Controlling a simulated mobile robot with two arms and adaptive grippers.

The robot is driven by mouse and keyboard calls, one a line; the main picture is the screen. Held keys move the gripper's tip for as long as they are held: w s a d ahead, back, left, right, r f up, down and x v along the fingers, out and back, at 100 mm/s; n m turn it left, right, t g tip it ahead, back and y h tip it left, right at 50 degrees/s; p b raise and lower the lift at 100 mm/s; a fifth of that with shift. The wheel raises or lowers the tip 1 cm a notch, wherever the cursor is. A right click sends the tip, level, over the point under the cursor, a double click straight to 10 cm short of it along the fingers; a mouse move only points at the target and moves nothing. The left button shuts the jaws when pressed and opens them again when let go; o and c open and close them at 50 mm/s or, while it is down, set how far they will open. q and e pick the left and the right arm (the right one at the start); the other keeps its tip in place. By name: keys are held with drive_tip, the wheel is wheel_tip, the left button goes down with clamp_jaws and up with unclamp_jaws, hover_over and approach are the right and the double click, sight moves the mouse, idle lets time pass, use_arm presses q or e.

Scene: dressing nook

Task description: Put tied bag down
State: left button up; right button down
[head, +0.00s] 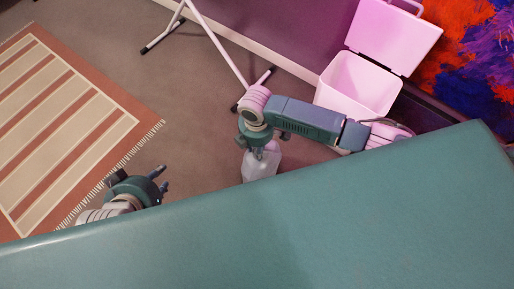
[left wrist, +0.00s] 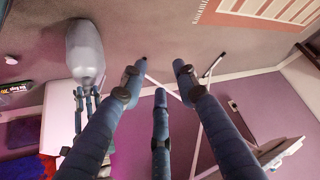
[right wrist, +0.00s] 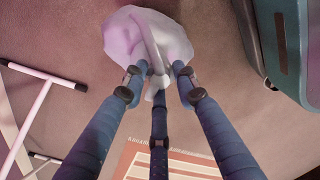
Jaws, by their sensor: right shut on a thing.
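The tied bag (head: 262,165) is pale and translucent, and its lower part is hidden in the head view. My right gripper (head: 259,146) is shut on the bag's neck, with the bag below it. In the right wrist view the bag (right wrist: 150,35) bulges beyond the closed-in fingertips (right wrist: 160,75). The left wrist view shows the bag (left wrist: 85,48) full and rounded beyond the right gripper's fingers (left wrist: 85,95). I cannot tell whether it touches the floor. My left gripper (head: 160,179) is open and empty, well left of the bag; its fingers (left wrist: 161,66) are spread.
A white bin (head: 358,86) with its lid (head: 395,35) open stands by the purple wall, right of the bag. White stand legs (head: 215,40) rest on the floor behind. A striped rug (head: 62,120) lies at left. The brown carpet (head: 185,110) between is clear.

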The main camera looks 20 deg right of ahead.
use_arm(q)
drive_tip(key=shift+w+r, duration=0.15)
drive_tip(key=shift+w, duration=0.05)
use_arm(e)
drive_tip(key=shift+f, duration=0.15)
drive_tip(key=c, duration=1.4)
unclamp_jaws()
use_arm(q)
drive_tip(key=shift+r, duration=0.45)
use_arm(e)
drive_tip(key=shift+o, duration=0.2)
